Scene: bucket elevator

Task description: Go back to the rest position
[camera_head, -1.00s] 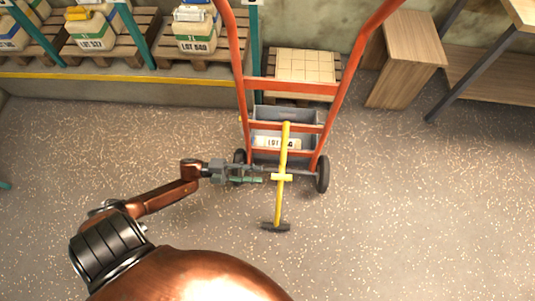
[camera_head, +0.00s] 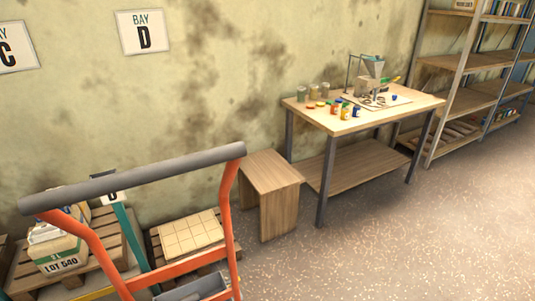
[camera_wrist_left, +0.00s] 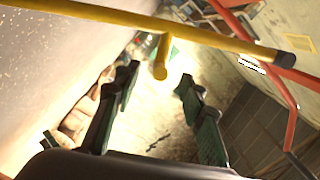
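My left gripper (camera_wrist_left: 159,80) shows only in the left wrist view. Its two green-padded fingers are spread apart with nothing clamped between them. A yellow tool (camera_wrist_left: 215,38) with a black end crosses the top of that view. A short yellow cross-piece (camera_wrist_left: 161,62) of it points toward the gap between the fingertips; I cannot tell how close it is. The head view shows neither of my grippers and not the yellow tool.
An orange hand truck (camera_head: 170,269) with a grey handle stands at lower left, a grey bin (camera_head: 200,288) in it. A wooden stool (camera_head: 267,190), a workbench (camera_head: 345,119) with jars and a funnel, and shelves (camera_head: 462,103) line the wall. Right floor is clear.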

